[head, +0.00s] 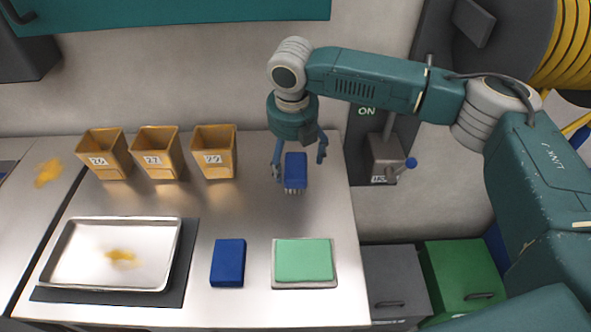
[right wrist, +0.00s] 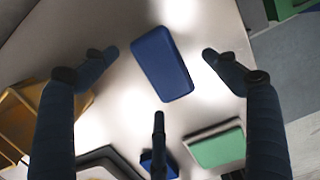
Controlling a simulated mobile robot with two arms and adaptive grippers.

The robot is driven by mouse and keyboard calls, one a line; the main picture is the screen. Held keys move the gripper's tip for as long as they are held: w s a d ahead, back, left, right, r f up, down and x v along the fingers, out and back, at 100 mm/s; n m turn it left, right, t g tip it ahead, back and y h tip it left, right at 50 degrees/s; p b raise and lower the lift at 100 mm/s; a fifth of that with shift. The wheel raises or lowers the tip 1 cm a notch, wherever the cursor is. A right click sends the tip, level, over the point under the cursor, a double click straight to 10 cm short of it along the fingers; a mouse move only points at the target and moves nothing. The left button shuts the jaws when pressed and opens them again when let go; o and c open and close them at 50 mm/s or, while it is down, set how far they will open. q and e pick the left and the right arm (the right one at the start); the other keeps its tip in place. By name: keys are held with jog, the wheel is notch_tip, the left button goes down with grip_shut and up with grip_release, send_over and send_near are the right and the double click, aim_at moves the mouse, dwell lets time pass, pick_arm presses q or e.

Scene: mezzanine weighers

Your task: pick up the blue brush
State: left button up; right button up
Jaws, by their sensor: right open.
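The blue brush (head: 295,170) is a blue block with a pale fringe like bristles at its lower edge. It is near the back right of the steel table. My right gripper (head: 299,163) is open, with its fingers on either side of the brush. In the right wrist view the brush (right wrist: 162,64) lies tilted between the open fingertips (right wrist: 160,54), with visible gaps on both sides. I cannot tell its exact height below the fingers. My left gripper is not in view.
A second blue block (head: 228,262) lies at the front, beside a green pad (head: 303,260) on a small tray. A metal tray (head: 70,284) with a yellow stain sits on a dark mat. Several orange bins (head: 157,160) stand behind. A lever box (head: 387,160) is right of the table.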

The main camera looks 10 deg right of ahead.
aim_at(291, 166)
jog(key=f, duration=0.1)
jog(key=f+p, duration=0.1)
jog(key=f, duration=0.1)
jog(key=shift+w+a+f, duration=0.25)
jog(key=shift+a+f, duration=0.05)
jog(key=shift+f, duration=0.05)
jog(key=shift+w+f, duration=0.1)
jog(key=shift+f, duration=0.55)
jog(key=shift+c, duration=1.3)
jog(key=c, duration=1)
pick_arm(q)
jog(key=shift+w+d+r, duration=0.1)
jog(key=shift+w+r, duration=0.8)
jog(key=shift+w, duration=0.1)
pick_arm(e)
jog(key=shift+c, duration=0.2)
jog(key=shift+r, duration=0.2)
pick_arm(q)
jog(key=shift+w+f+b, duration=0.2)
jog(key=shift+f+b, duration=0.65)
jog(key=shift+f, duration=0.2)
pick_arm(e)
notch_tip(291, 166, up, 10)
jog(key=shift+f, duration=0.1)
